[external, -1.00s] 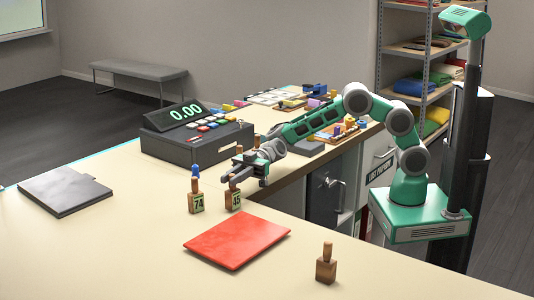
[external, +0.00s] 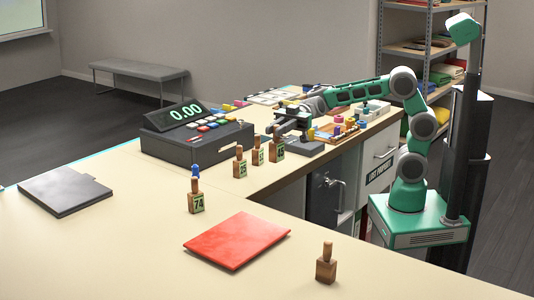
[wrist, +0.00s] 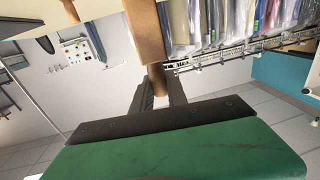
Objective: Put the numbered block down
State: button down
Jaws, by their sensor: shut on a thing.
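The numbered block (external: 277,152) is wooden with a green label, hard to read now. Its top peg is between the fingers of my gripper (external: 278,131), which is shut on it.
A block marked 74 (external: 196,203) with a blue-topped peg and an unlabelled block (external: 326,269) stand nearer. A red folder (external: 237,240), a grey clipboard (external: 65,194) and the cash register (external: 195,138) lie about. Trays (external: 337,130) of coloured pegs are beside the gripper.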

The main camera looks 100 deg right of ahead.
notch_tip(320, 180, up, 3)
jog(key=shift+r, duration=0.15)
jog(key=shift+w+r, duration=0.25)
jog(key=w+d+f+m+t+h, duration=0.2)
jog(key=w+h, duration=0.1)
jog(key=w, duration=0.4)
jog(key=w+d+f+m+t+h, duration=0.1)
jog(key=w+d+m+t+h, duration=0.15)
jog(key=w, duration=0.35)
jog(key=w+d+r+m+t+h+b, duration=0.2)
jog(key=w+d+m+h, duration=0.8)
jog(key=h, duration=0.5)
jog(key=s+d+r+m+g+h, duration=0.1)
jog(key=s+d+m+g+h, duration=0.2)
jog(key=s+d+h, duration=0.15)
jog(key=f, duration=1.8)
jog(key=shift+s+a, duration=0.1)
jog(key=shift+a, duration=0.15)
jog(key=c, duration=1.3)
grip_release()
jog(key=shift+r, duration=0.1)
jog(key=shift+r, duration=0.1)
